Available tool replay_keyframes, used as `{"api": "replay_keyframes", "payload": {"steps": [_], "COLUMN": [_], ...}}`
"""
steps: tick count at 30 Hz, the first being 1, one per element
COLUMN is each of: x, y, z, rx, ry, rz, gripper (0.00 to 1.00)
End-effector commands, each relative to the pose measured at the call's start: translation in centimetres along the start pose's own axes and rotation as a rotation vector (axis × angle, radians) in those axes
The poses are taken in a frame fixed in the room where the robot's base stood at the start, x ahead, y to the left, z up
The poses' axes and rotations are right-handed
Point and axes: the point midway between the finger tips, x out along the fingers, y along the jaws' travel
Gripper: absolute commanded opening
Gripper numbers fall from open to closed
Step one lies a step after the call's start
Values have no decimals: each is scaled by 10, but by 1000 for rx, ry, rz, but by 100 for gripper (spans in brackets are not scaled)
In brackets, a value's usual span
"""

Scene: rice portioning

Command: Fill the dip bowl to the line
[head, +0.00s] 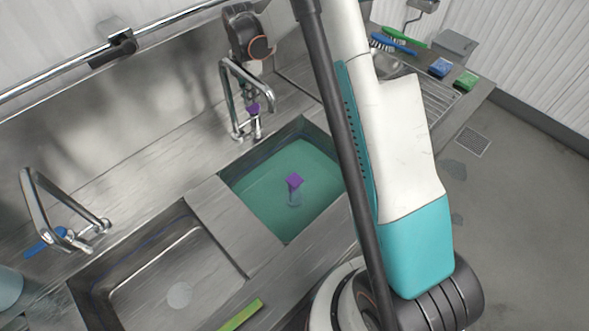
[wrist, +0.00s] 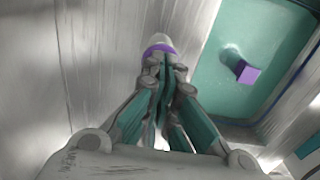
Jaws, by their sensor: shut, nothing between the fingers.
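The dip bowl, a square sink basin (head: 234,170), holds teal water in the head view. A pipe with a purple top (head: 294,181) stands in the water; it also shows in the wrist view (wrist: 247,75). I cannot make out a fill line for certain. A bent metal tap (head: 228,88) with a purple part (head: 254,107) stands behind the bowl. In the wrist view my gripper (wrist: 163,66) is shut and empty, its tips close to a white-tipped part with a purple band (wrist: 158,50). I cannot tell whether they touch.
An empty steel basin (head: 165,280) lies at the left, with another tap (head: 38,205) and a blue handle (head: 45,241). Brushes (head: 402,40) and sponges (head: 466,80) lie at the back right. My arm crosses the head view right of the dip bowl.

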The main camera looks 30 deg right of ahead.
Motion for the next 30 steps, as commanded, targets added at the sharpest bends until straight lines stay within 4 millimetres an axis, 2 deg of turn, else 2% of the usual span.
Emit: {"api": "replay_keyframes", "payload": {"steps": [14,30], "x": [1,11], "y": [0,0], "z": [0,0], "rx": [0,0], "ry": [0,0], "rz": [0,0], "gripper": [0,0]}}
